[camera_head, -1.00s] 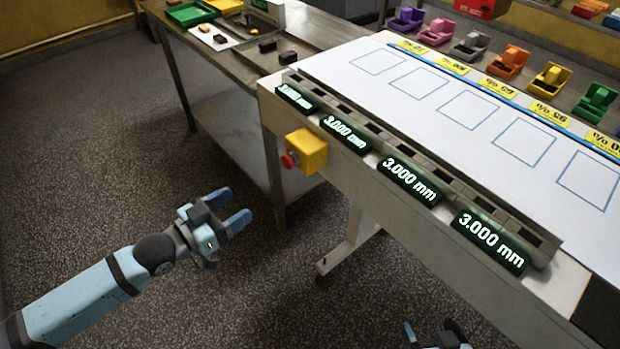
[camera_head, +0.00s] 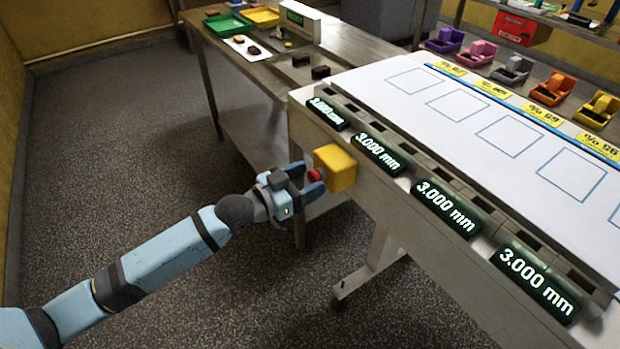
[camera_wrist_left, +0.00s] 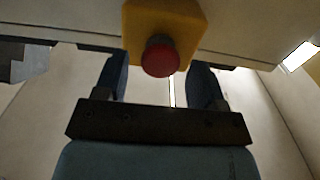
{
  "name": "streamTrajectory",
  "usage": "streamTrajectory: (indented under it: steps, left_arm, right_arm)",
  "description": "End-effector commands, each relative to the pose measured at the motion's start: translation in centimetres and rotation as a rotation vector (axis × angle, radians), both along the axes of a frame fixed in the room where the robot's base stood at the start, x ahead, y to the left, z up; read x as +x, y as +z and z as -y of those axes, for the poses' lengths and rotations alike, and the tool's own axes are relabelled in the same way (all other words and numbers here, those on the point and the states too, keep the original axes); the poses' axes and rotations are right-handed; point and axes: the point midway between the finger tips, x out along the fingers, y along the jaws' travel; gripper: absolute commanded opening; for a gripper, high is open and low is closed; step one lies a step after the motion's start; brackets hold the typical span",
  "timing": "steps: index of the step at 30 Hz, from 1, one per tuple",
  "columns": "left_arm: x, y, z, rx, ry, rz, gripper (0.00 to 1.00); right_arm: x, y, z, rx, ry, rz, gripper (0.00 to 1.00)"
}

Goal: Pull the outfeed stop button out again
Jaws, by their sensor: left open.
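The outfeed stop button is a red mushroom head (camera_head: 314,175) on a yellow box (camera_head: 338,168), fixed to the side of the white-topped machine. My left gripper (camera_head: 309,180) is at the button, open, with its fingers pointing at the box. In the left wrist view the red button (camera_wrist_left: 161,56) sits between the two dark fingers of my left gripper (camera_wrist_left: 158,75), with gaps on both sides. The yellow box (camera_wrist_left: 140,22) is just behind it. Whether the button is pressed in is hard to tell. My right gripper is not in view.
Several green displays (camera_head: 447,208) reading 3.000 mm line the machine's edge, right of the box. A steel table (camera_head: 240,75) with green and yellow trays stands behind. The floor (camera_head: 130,180) left of the machine is clear.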

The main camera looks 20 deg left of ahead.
Motion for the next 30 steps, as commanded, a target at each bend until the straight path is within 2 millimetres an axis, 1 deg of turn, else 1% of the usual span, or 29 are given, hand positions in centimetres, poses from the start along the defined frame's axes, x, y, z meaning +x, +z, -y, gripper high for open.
streamTrajectory:
  steps: [4,12,13,14,15,17,18,20,21,25,30]
  left_arm:
    - [0.7,0.0,0.6,0.000,-0.001,0.000,0.64]
    - [0.8,0.0,0.7,0.000,-0.001,0.000,0.64]
    - [0.8,0.0,0.7,0.000,-0.001,0.000,0.61]
    - [0.8,0.0,0.7,0.000,-0.001,0.000,0.54]
    - [0.8,0.0,0.7,0.000,-0.001,0.000,0.45]
    - [0.8,0.0,0.7,0.000,-0.001,0.000,0.31]
    - [0.8,0.0,0.7,0.000,-0.001,0.000,0.22]
    - [0.8,0.0,0.7,0.000,-0.001,0.000,0.08]
    - [0.8,0.0,0.7,0.000,-0.001,0.000,0.00]
    - [0.7,0.1,0.6,0.001,-0.001,-0.001,0.00]
    - [-0.2,0.3,-0.1,0.003,-0.001,-0.001,0.00]
  right_arm:
    - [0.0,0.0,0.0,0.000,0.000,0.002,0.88]
    - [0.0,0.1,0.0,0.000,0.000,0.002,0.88]
    - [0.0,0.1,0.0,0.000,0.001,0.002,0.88]
    - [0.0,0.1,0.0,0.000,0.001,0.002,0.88]
    - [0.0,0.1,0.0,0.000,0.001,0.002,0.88]
    - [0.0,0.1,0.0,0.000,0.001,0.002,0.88]
    - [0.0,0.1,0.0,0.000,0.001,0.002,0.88]
    - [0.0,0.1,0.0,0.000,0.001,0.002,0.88]
    - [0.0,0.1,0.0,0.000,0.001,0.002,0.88]
    - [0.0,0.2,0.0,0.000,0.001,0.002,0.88]
    - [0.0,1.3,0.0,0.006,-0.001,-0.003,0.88]
